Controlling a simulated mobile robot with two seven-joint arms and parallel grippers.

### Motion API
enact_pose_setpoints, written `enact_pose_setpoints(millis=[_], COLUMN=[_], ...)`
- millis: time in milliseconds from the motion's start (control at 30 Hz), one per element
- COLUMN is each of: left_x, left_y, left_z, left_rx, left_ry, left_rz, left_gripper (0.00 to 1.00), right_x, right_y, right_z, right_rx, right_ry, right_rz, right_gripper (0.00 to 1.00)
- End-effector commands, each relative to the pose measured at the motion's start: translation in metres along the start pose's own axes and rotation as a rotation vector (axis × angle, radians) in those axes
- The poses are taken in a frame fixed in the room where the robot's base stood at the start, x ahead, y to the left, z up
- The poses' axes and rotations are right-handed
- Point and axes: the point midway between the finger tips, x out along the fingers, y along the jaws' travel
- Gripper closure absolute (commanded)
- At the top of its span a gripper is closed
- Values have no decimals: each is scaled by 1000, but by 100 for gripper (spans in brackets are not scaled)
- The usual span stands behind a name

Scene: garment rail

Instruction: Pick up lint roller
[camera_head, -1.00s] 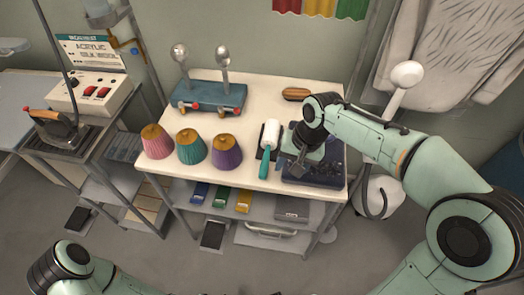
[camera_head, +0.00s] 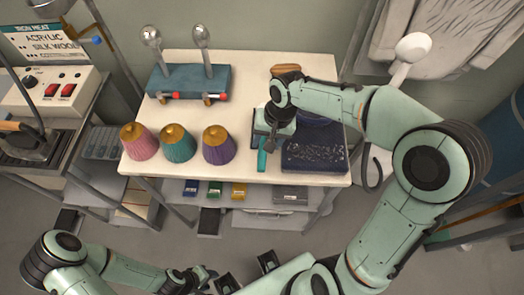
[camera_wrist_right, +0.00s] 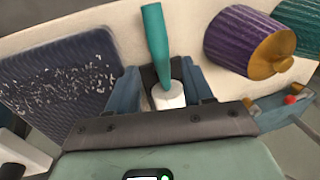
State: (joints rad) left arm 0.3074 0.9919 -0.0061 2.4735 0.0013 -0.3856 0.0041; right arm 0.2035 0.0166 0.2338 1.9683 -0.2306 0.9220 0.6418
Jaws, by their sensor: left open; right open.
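The lint roller has a teal handle (camera_head: 262,160) and a white roller head. It lies on the white table, largely covered by my right gripper in the head view. In the right wrist view the teal handle (camera_wrist_right: 156,45) points away and the white head (camera_wrist_right: 168,98) sits between the fingers. My right gripper (camera_head: 268,138), also in the right wrist view (camera_wrist_right: 163,85), is open with a finger on each side of the roller; contact cannot be told. My left gripper (camera_head: 247,273) is open and empty at the bottom edge, away from the table.
Pink (camera_head: 138,141), teal (camera_head: 177,143) and purple (camera_head: 218,145) cones with gold tops stand left of the roller. A dark speckled pad (camera_head: 315,155) lies right of it. A blue stand (camera_head: 188,84) is behind; a brown brush (camera_head: 286,70) lies at the back.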

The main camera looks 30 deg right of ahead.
Motion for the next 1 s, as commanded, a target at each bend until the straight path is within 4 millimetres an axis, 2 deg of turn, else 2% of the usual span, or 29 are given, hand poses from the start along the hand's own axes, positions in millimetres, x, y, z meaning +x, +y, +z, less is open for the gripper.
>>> enact_pose_setpoints(millis=[400,667,833,1000], left_x=[2,2,2,2], left_y=[-1,-1,-1,-1], left_z=[0,0,0,0], left_rx=[0,0,0,0], left_ry=[0,0,0,0], left_rz=[0,0,0,0], left_gripper=[57,57,57,57], right_x=[50,53,52,52], right_y=[0,-1,-1,-1], right_z=[3,2,2,2], right_rx=[0,0,0,0], right_ry=[-1,1,1,2], right_rz=[1,0,0,-1], right_gripper=[49,49,100,100])
